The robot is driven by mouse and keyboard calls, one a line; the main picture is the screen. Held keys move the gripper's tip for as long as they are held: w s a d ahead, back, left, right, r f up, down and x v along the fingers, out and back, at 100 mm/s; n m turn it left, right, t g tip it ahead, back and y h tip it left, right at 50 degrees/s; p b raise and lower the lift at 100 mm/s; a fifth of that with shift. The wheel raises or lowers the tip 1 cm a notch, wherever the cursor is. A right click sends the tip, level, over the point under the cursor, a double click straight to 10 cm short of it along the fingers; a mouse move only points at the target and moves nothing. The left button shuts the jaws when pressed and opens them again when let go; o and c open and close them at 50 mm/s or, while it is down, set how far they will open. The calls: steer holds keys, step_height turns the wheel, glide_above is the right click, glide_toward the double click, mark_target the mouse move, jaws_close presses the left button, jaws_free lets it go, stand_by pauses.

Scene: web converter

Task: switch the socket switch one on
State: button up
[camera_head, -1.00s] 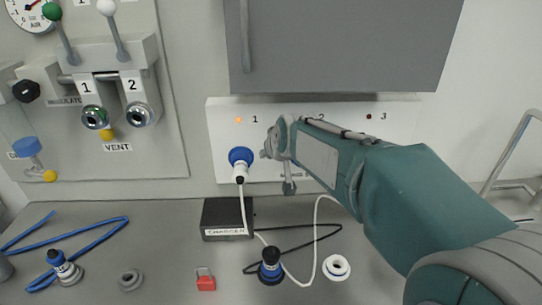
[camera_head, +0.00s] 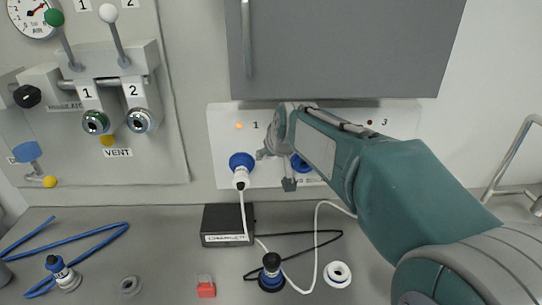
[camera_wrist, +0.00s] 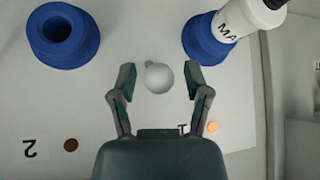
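The white socket panel (camera_head: 221,139) is on the back wall with its sockets numbered. Socket one (camera_head: 241,160) is blue with a white plug in it; it also shows at the upper right of the wrist view (camera_wrist: 197,40). Its lamp (camera_head: 239,126) glows orange, and the lamp also shows orange in the wrist view (camera_wrist: 212,127). A round, whitish knob (camera_wrist: 158,77) with a small nub, apparently socket switch one, sits between my fingers. My gripper (camera_wrist: 160,80) is open, fingers on either side of the knob with visible gaps. In the head view my gripper (camera_head: 271,145) covers it.
An empty blue socket two (camera_wrist: 63,34) is left of my fingers in the wrist view; its lamp (camera_wrist: 71,145) is dark. A grey cabinet (camera_head: 350,50) hangs above the panel. The charger (camera_head: 228,224), cables and loose plugs lie on the counter below.

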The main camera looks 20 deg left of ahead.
stand_by(0.3)
steer(key=v, duration=1.1)
steer(key=shift+s+d+r, duration=0.15)
steer(key=shift+s+d, duration=0.05)
steer(key=shift+d, duration=0.1)
steer(key=s+d+f+m+h, duration=0.2)
steer(key=s+d, duration=0.1)
steer(key=d, duration=0.9)
steer(key=s+d+f+m+h, duration=0.1)
steer(key=s+d+m, duration=0.2)
steer(key=d, duration=0.8)
steer(key=s+d+f+m+h, duration=0.2)
steer(key=s+d+f+m, duration=0.1)
steer(key=s+d+f, duration=0.6)
steer(key=s+d, duration=0.4)
steer(key=shift+s+f+m+h, duration=0.2)
steer(key=shift+f+m+h, duration=0.1)
steer(key=shift+m+h, duration=0.1)
steer(key=shift+d, duration=0.15)
